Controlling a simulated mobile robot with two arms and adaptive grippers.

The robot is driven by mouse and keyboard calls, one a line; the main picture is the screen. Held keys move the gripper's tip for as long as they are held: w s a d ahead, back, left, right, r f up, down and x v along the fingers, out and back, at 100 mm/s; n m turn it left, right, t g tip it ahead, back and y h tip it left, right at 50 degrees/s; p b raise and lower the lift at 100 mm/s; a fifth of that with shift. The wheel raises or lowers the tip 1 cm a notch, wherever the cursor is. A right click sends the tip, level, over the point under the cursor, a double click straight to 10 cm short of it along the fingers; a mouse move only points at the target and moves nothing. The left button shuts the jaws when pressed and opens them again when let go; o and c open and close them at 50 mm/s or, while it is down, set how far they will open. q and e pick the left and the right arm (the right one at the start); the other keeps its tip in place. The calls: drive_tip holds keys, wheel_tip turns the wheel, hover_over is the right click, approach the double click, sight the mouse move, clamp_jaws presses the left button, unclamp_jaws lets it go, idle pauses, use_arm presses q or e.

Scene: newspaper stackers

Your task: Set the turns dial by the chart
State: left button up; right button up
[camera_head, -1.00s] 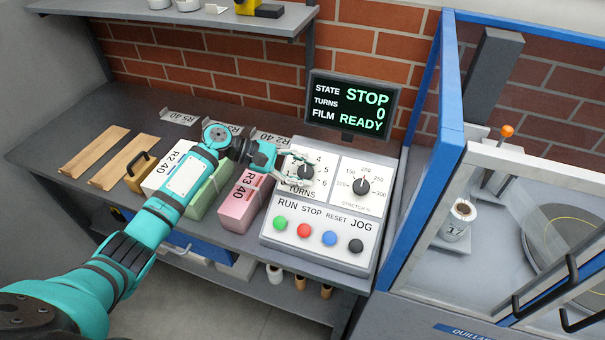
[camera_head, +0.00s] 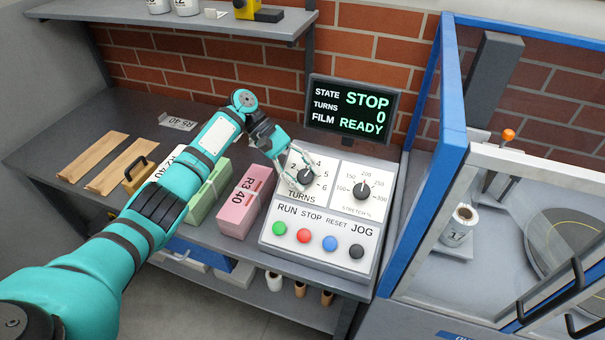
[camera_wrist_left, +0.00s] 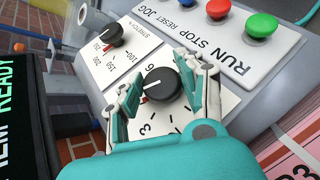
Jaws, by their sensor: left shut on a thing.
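The turns dial (camera_head: 306,177) is a black knob on the white left plate of the control panel. It also shows in the wrist view (camera_wrist_left: 162,84), where its white line points left toward one finger; the figure it points at is partly hidden. My left gripper (camera_head: 299,173) reaches down from the upper left, its fingers on either side of the knob and shut on it, as in the wrist view (camera_wrist_left: 158,86). The display (camera_head: 351,109) reads STATE STOP, TURNS 0, FILM READY. I see no readable chart. My right gripper is out of view.
The stretch dial (camera_head: 362,190) sits right of the turns dial. Green, red, blue and black buttons line the panel's lower edge, the red one (camera_head: 304,236) among them. A pink R3 40 box (camera_head: 245,203) stands to the left. A blue-framed enclosure (camera_head: 453,150) stands to the right.

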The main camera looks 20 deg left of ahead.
use_arm(q)
drive_tip(key=shift+f, duration=0.1)
drive_tip(key=o, duration=1.1)
drive_tip(key=shift+c, duration=0.2)
drive_tip(key=v, duration=1.2)
